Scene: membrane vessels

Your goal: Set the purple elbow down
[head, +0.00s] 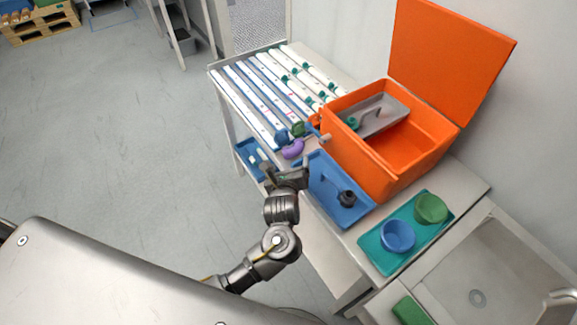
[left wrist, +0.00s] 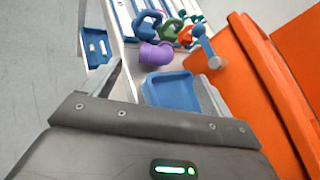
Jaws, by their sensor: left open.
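The purple elbow (head: 293,149) lies on the light bench near the ends of the white tubes, beside a blue elbow (head: 282,136) and a green elbow (head: 298,129). In the left wrist view the purple elbow (left wrist: 157,54) sits just beyond the fingertips, behind the blue tray. My left gripper (head: 287,170) is open and empty, its fingers spread on the near side of the purple elbow and apart from it. It also shows in the left wrist view (left wrist: 160,75). My right gripper is not in view.
An open orange crate (head: 365,165) stands right of the gripper, holding a grey tray (head: 381,115). A blue tray (head: 328,188) with a dark fitting (head: 346,198) lies close by. A teal tray (head: 383,262) carries blue and green bowls. Another blue-handled piece (left wrist: 205,45) stands near the crate.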

